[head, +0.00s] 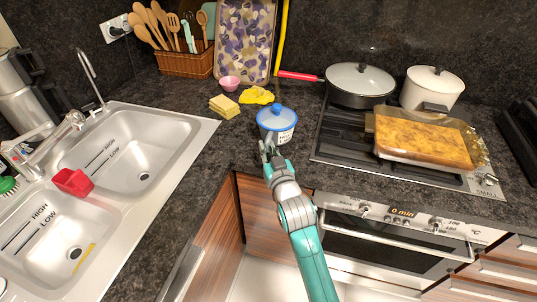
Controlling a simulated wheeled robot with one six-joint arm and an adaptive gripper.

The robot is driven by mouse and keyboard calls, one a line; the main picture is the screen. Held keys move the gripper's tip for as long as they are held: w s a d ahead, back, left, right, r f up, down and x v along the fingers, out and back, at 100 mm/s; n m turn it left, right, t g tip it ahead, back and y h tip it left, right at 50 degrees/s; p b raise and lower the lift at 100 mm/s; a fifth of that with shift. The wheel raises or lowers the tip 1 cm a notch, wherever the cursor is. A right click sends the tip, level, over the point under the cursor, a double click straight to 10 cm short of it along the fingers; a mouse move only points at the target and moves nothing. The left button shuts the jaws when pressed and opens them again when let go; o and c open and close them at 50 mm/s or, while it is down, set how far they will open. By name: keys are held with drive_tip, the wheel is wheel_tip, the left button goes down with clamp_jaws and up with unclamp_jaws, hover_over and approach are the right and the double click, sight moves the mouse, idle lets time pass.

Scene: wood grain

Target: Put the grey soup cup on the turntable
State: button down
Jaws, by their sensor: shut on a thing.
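A lidded cup (289,136) with a pale grey body, a blue rim, a domed blue lid and dark lettering is in the middle of the head view, at the front part of the dark counter. It looks upright and is the only thing in view that fits the grey soup cup. My gripper (267,150) is at its near lower left side, shut on it. The fingers cover part of its wall, and the exact contact is too small to see. Whether its base touches the counter is unclear. I see no turntable in this view.
Yellow sponges (224,106), a yellow cloth (257,95) and a pink bowl (229,83) lie behind left. The sink (203,134) is left. The hob (330,140) at right carries a pan (360,80), a white pot (434,86) and a baking dish (425,158).

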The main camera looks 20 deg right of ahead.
drive_tip(key=shift+a+f, duration=0.1)
drive_tip(key=shift+f, duration=1.35)
drive_tip(key=c, duration=1.2)
unclamp_jaws()
drive_tip(key=shift+f, duration=0.15)
drive_tip(key=s, duration=1.2)
drive_tip(key=shift+a, duration=0.2)
drive_tip(key=shift+s, duration=0.1)
